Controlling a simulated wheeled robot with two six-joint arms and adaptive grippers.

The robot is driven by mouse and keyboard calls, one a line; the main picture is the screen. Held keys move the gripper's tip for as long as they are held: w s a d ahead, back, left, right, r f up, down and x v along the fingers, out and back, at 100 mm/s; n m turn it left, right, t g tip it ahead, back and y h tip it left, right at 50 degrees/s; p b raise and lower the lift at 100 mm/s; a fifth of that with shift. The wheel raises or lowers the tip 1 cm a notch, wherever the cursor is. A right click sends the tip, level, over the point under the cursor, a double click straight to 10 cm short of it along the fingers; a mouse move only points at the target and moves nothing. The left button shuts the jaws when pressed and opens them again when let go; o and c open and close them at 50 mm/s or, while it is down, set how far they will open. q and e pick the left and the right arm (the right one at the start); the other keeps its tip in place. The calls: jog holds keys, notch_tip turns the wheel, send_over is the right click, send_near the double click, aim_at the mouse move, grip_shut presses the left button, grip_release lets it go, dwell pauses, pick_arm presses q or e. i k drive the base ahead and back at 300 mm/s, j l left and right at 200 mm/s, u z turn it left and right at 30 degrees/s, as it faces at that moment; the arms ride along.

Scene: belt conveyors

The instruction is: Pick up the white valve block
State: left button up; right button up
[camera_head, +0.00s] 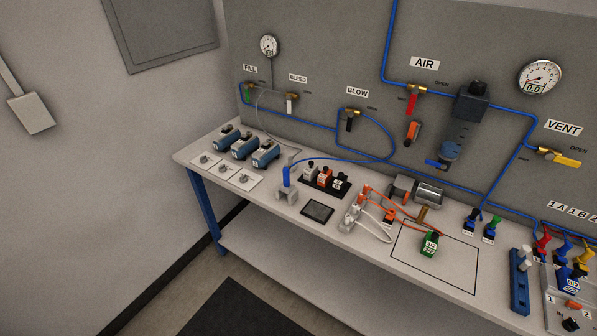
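No block is clearly an all-white valve block. A whitish block with orange fittings (349,217) lies on the bench, with orange and white tubes running from it. A black holder (311,186) behind it carries several small blocks, among them an orange one (324,176) and a black and white one (338,184). A green valve block (430,244) with a white label stands in the black outlined rectangle (448,286). Neither of my grippers is in view.
A light grey stand (287,195) with a blue-topped fitting is at the bench's left-middle. A dark square pad (317,211) lies near the front edge. Blue tubing (350,160) crosses the bench's back. The rectangle's front is clear.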

aim_at(312, 170)
jog(key=i+j+u, duration=0.1)
jog(key=i+j, duration=0.25)
jog(key=j, duration=0.2)
jog(key=i+j, duration=0.4)
jog(key=j, duration=0.15)
jog(key=u, duration=0.05)
